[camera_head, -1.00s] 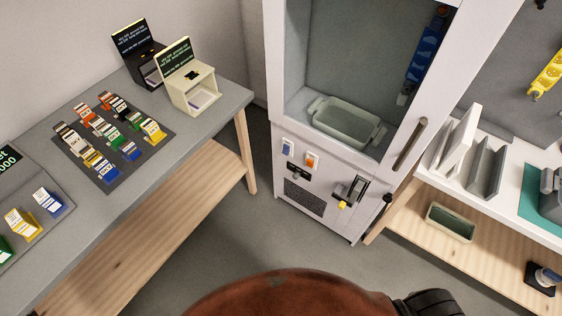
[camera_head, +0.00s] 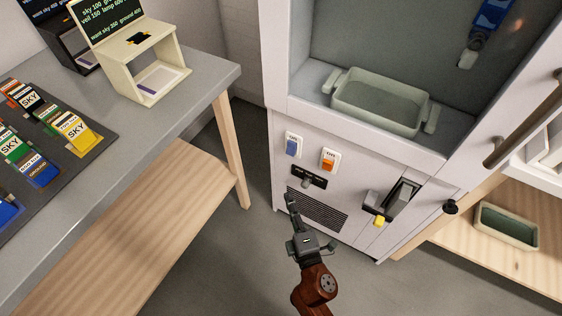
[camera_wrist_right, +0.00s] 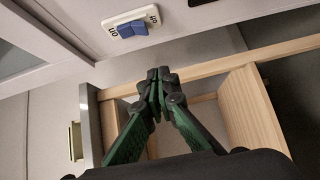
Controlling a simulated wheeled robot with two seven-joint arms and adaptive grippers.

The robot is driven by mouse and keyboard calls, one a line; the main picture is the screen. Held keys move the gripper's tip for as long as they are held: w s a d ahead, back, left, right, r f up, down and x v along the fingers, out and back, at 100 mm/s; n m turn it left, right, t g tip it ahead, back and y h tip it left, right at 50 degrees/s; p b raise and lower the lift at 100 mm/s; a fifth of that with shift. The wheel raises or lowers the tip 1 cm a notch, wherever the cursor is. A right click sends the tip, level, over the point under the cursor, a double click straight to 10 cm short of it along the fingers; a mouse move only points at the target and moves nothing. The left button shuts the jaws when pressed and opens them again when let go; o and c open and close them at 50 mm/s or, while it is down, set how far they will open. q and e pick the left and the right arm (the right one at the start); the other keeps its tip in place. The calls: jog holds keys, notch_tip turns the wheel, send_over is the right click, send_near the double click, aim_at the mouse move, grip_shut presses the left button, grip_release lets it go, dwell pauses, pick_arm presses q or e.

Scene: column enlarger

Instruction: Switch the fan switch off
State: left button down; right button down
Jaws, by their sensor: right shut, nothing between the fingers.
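Two rocker switches sit on the front panel of the white cabinet (camera_head: 235,5): a blue one (camera_head: 292,147) at left and an orange one (camera_head: 329,161) to its right. I cannot read which is the fan switch. The blue switch also shows in the right wrist view (camera_wrist_right: 132,28), on a white plate with small lettering at both ends; its tilt is unclear. My right gripper (camera_head: 292,200) is shut and empty, below the blue switch in the head view and apart from it. Its closed fingertips (camera_wrist_right: 158,76) show in the right wrist view. My left gripper is out of view.
A black latch piece (camera_head: 309,178) and a vent grille (camera_head: 318,210) lie below the switches. A lever with a yellow tip (camera_head: 380,220) is to their right. A table with cards and a cream box (camera_head: 138,50) stands at left. A tray (camera_head: 380,102) sits inside the cabinet.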

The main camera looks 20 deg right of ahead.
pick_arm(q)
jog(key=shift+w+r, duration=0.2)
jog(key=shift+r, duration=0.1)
pick_arm(e)
jog(key=shift+r, duration=0.55)
send_near(291, 148)
jog(key=w+a+f, duration=0.3)
jog(key=w+a, duration=0.1)
jog(key=a, duration=0.1)
jog(key=w+d, duration=0.1)
jog(key=d, duration=0.1)
jog(key=w+d, duration=0.1)
jog(key=shift+w+d, duration=0.3)
jog(key=shift+d, duration=0.05)
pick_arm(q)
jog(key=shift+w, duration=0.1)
